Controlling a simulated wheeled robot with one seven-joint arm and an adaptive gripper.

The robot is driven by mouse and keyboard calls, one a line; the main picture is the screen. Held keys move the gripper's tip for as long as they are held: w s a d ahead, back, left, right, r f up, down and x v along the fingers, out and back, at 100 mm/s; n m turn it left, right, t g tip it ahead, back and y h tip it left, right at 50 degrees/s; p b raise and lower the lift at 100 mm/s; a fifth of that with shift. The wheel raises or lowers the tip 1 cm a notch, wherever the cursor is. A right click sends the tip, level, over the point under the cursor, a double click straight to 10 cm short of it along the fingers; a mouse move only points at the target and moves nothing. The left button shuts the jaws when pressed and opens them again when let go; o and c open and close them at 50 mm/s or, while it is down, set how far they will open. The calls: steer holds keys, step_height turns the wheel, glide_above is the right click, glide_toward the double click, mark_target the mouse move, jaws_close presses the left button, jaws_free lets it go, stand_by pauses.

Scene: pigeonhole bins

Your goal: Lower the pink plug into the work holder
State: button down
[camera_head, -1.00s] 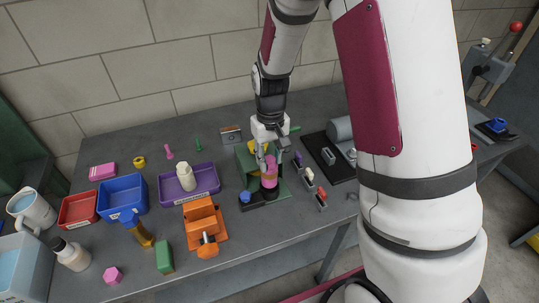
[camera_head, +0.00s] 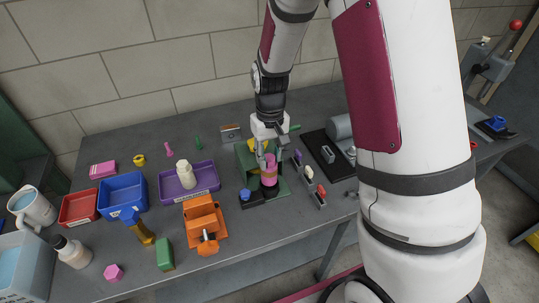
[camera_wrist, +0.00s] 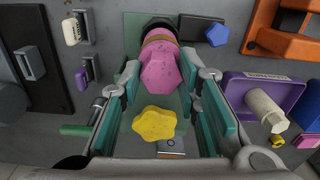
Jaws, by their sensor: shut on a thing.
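The pink plug (camera_head: 269,160) stands upright between the fingers of my gripper (camera_head: 265,152). In the wrist view the plug (camera_wrist: 160,68) shows a hexagonal end, and my gripper (camera_wrist: 163,78) is shut on its sides. A brownish band (camera_wrist: 160,38) crosses the plug's far part. Beyond it is a black round piece (camera_wrist: 158,22) that looks like the work holder. In the head view this dark holder (camera_head: 269,190) is directly below the plug, on a green base. Whether the plug's lower end is inside it or just above cannot be told.
A yellow knob (camera_wrist: 155,123) sits close to my fingers. A dark block with a blue piece (camera_head: 245,194) is left of the holder. An orange fixture (camera_head: 204,222) and purple tray (camera_head: 188,184) stand further left. A rack with small pieces (camera_head: 312,184) is at the right.

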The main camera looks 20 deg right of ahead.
steer(key=shift+f+b, duration=0.55)
steer(key=shift+f, duration=1.9)
stand_by(0.5)
steer(key=c, duration=1.1)
jaws_free()
steer(key=shift+r+p, duration=0.8)
steer(key=shift+r, duration=1.75)
steer(key=shift+r, duration=0.2)
step_height(320, 180, up, 11)
step_height(320, 180, up, 10)
steer(key=t+b, duration=0.2)
steer(key=t, duration=0.1)
glide_above(269, 167)
steer(key=s, duration=0.5)
steer(key=s+r+t+b, duration=0.1)
steer(key=s+r+t, duration=0.1)
steer(key=s, duration=0.9)
steer(key=shift+s+d+r+m+t, duration=0.2)
steer(key=shift+d+r+m+t, duration=0.1)
steer(key=shift+d+r+m, duration=0.15)
